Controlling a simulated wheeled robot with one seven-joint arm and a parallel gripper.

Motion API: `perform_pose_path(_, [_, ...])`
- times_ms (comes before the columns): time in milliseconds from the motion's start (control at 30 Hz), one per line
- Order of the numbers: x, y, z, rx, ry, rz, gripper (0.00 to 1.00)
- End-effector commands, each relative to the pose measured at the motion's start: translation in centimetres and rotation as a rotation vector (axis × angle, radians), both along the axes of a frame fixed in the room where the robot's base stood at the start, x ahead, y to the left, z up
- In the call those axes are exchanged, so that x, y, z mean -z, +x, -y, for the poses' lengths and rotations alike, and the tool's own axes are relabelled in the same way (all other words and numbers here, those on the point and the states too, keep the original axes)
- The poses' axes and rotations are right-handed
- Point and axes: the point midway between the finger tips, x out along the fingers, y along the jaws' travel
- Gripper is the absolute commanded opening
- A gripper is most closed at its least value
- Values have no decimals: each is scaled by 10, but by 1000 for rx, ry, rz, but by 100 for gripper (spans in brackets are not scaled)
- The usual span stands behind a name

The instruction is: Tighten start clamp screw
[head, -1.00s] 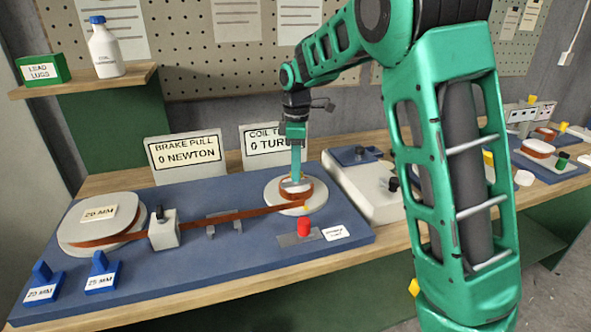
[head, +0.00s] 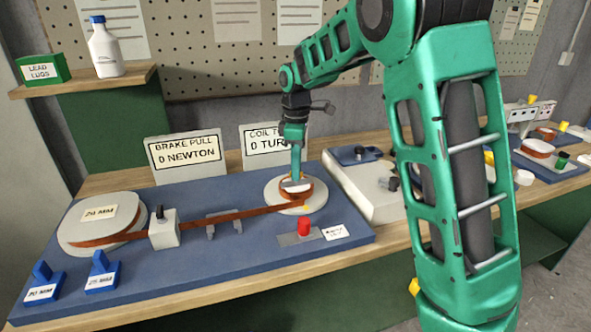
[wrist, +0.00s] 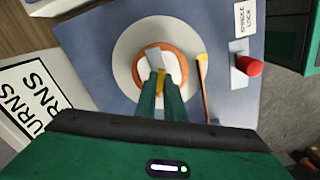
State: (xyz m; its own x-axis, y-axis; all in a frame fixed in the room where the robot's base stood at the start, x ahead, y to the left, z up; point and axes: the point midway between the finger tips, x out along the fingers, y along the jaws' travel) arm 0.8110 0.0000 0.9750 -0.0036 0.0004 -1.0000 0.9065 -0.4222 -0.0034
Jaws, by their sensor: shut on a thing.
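My gripper (head: 295,180) points down over the middle of the round pale turntable (head: 272,196), inside the ring of copper-coloured strip (wrist: 139,68). In the wrist view its two green fingers (wrist: 161,80) are closed on a small yellow piece (wrist: 161,88), which seems to be the start clamp screw. The fingers hide most of it. A pale grey block (wrist: 153,56) sits beside it inside the ring. The copper strip (head: 245,214) runs from the ring left to the large reel (head: 70,232).
A red spindle-lock knob (head: 304,226) stands in front of the turntable; it also shows in the wrist view (wrist: 250,66). A brake block (head: 164,235) and a grey guide (head: 224,220) stand along the strip. The "0 TURNS" sign (wrist: 30,95) stands behind. Blue blocks (head: 101,270) lie front left.

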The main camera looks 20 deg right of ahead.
Motion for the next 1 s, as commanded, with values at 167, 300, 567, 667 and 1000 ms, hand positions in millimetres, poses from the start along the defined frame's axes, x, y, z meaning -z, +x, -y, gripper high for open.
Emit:
perform_pose_path(167, [-2, 3, 2, 130, 1, 8, 0])
perform_pose_path(300, [-2, 3, 1, 246, 0, 9, 0])
perform_pose_path(567, [-2, 3, 2, 443, 1, 10, 0])
perform_pose_path(667, [-3, 3, 2, 503, 1, 10, 0])
perform_pose_path(1000, [-3, 4, 2, 619, 2, 12, 0])
